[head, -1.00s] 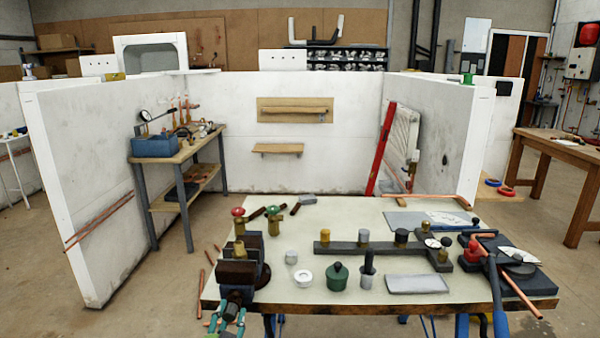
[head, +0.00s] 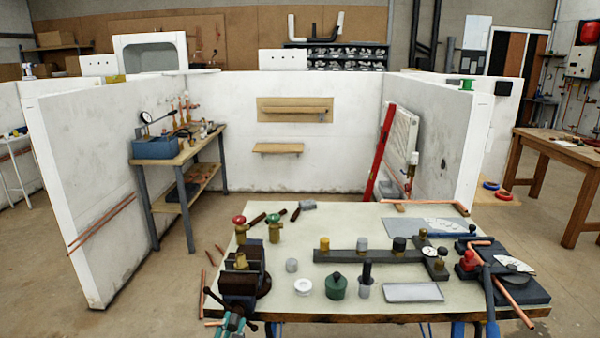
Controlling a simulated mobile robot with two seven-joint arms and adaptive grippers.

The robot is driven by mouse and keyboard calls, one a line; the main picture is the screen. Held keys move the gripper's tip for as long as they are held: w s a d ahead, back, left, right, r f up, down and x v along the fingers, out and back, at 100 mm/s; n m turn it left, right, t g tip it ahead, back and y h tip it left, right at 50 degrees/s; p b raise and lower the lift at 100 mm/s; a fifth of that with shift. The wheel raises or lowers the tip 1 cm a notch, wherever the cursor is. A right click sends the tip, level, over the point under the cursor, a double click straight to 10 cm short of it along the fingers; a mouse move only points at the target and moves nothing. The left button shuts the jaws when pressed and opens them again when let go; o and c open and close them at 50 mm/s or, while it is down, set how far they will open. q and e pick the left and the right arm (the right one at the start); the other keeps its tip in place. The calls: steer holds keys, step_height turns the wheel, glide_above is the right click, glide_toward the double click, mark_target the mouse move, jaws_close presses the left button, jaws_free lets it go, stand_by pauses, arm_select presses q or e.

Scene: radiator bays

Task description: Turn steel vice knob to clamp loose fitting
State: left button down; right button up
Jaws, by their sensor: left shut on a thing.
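The steel vice (head: 243,282) is fixed at the front left corner of the workbench. A small brass fitting (head: 241,261) sits upright at its jaws; I cannot tell how tightly they press on it. The vice knob, a dark bar with a round end (head: 252,327), shows at the vice's front, slanting. My left gripper (head: 232,323), with teal fingers, is at the bottom edge, shut on the vice knob and partly cut off by the frame. My right gripper is not in view.
Valves with red (head: 238,219) and green (head: 273,218) handwheels stand behind the vice. A white ring (head: 303,287), green pot (head: 336,287), grey manifold bar (head: 350,256) and pipe bender (head: 480,262) occupy the bench (head: 400,213). White walls stand behind.

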arm_select(q)
steer(key=m+p, duration=0.1)
steer(key=m, duration=0.3)
steer(key=shift+r+p, duration=0.15)
steer(key=shift+p, duration=0.25)
steer(key=shift+m+p, duration=0.3)
steer(key=shift+m, duration=0.7)
steer(key=shift+f+m, duration=0.3)
steer(key=shift+m, duration=0.3)
steer(key=shift+s, duration=0.1)
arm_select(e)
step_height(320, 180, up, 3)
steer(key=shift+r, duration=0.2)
arm_select(q)
steer(key=shift+f, duration=0.1)
steer(key=c, duration=1.1)
jaws_free()
steer(key=shift+s+r, duration=0.1)
steer(key=shift+r, duration=0.1)
